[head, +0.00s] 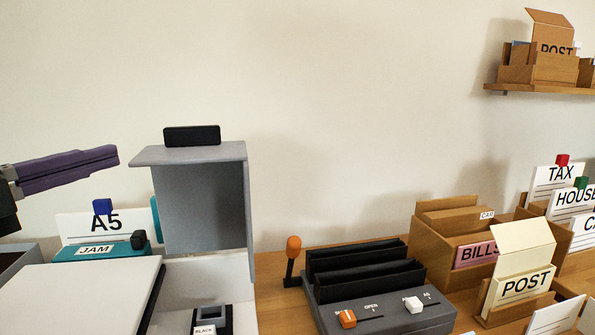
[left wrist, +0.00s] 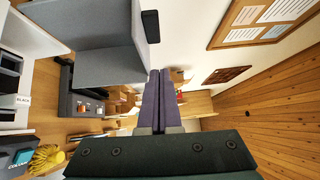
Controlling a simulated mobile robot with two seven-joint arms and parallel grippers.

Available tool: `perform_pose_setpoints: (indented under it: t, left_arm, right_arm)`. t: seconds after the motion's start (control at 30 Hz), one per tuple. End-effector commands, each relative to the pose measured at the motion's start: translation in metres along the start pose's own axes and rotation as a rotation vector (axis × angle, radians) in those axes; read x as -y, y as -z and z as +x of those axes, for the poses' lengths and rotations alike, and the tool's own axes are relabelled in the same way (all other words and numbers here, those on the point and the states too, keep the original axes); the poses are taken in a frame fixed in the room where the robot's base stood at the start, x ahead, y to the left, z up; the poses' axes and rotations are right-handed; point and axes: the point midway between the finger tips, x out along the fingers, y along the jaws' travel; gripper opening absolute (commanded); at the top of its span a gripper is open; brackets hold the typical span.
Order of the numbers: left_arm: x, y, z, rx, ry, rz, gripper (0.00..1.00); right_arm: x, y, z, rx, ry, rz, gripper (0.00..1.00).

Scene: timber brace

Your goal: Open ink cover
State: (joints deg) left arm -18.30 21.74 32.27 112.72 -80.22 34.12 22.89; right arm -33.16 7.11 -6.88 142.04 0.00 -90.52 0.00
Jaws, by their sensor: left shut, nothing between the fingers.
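The grey ink cover (head: 190,156) stands raised above the white machine, its hollow dark side showing and a black grip (head: 192,136) on top. Below it, the ink bay with a part labelled BLACK (head: 205,330) is exposed. The cover (left wrist: 105,68) and its black grip (left wrist: 151,26) also show in the left wrist view. My left gripper (head: 112,155), with purple fingers, is left of the cover and apart from it in the head view. Its fingers (left wrist: 160,74) are shut with nothing between them. My right gripper is not in view.
A white lid or panel (head: 75,295) lies at the lower left, before an A5 tray labelled JAM (head: 95,250). To the right are a dark slotted device (head: 375,318) with an orange-knobbed lever (head: 293,248), and wooden file boxes (head: 450,218).

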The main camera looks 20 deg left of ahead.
Motion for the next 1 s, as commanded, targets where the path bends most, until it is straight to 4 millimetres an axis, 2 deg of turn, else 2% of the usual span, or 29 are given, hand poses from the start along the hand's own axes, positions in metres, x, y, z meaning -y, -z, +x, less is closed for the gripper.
perform_pose_setpoints:
  t: [0.03, 0.23, 0.63, 0.8, 1.0]
  left_arm:
    - [-0.006, 0.000, 0.000, -0.005, -0.009, 0.008, 0.00]
    - [-0.003, 0.000, 0.020, -0.010, -0.011, 0.008, 0.00]
    - [-0.005, 0.002, 0.102, -0.010, -0.009, 0.007, 0.00]
    - [-0.007, -0.017, 0.118, -0.008, -0.011, 0.007, 0.00]
    - [-0.007, -0.025, 0.127, -0.009, -0.013, 0.008, 0.00]
  right_arm:
    - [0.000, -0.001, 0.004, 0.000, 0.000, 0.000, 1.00]
    - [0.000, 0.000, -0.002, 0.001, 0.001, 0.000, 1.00]
    - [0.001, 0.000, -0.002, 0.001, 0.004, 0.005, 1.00]
    - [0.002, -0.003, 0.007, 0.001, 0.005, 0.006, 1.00]
    - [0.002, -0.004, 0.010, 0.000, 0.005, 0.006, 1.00]
